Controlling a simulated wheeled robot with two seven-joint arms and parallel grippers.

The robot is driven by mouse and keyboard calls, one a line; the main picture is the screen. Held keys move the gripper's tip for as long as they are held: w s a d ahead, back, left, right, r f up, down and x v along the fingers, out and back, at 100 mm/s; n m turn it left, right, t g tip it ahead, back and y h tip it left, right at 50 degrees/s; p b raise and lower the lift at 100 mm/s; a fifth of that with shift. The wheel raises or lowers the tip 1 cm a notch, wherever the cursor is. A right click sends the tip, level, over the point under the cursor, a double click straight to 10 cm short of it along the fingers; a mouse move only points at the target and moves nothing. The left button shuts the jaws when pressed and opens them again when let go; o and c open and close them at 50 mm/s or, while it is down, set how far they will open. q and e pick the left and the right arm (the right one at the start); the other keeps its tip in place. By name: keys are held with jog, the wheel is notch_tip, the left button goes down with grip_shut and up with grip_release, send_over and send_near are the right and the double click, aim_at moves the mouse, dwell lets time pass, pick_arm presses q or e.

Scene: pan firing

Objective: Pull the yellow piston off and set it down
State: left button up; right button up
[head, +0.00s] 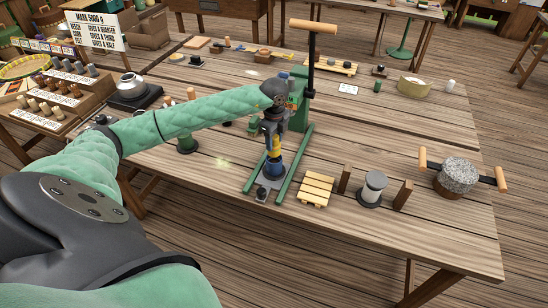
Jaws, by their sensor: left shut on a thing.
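The yellow piston (277,143) is a small upright yellow part, mostly hidden by my fingers. It is directly above a blue cylinder (274,168) that stands between the green rails of a press frame (298,165). I cannot tell whether the piston still sits in the cylinder. My left gripper (273,132) comes down from above and is shut on the yellow piston. The arm hides part of the table behind it. My right gripper is not in view.
A wooden slatted rack (315,189), a grey spool on a dark base (374,186) and a stone grinder with two handles (458,175) are to the right. A tall T-handle (312,27) rises behind. The front right tabletop (420,235) is clear.

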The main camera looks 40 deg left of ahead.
pick_arm(q)
jog(key=shift+r+p, duration=0.35)
jog(key=shift+r, duration=1)
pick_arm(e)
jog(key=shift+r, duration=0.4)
